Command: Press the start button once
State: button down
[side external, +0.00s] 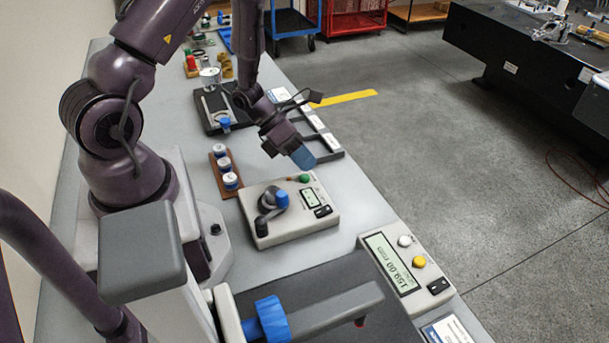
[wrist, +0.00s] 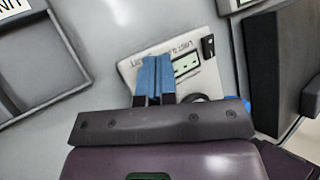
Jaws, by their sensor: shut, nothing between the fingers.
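A light beige control box (side external: 272,236) sits on the grey bench in the side view, with a green button (side external: 304,178) at its far edge. The same box (wrist: 207,78) shows in the wrist view, where I cannot see the button; my fingers cover part of the panel. My gripper (side external: 303,160) points down with its blue fingertips together and empty. It appears just above and behind the green button in the side view; I cannot tell whether it touches. In the wrist view the closed blue fingertips (wrist: 155,62) lie over the box's labelled panel.
The box also carries a small display (side external: 310,198), a black switch (side external: 323,211) and a blue-tipped knob (side external: 282,199). A readout unit (side external: 388,262) with white and yellow buttons stands nearer the camera. A wooden rack (side external: 219,172) of white-topped pieces is left; a dark tray (side external: 328,156) lies behind.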

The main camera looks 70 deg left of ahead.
jog(key=shift+f, duration=0.1)
jog(key=shift+f, duration=0.3)
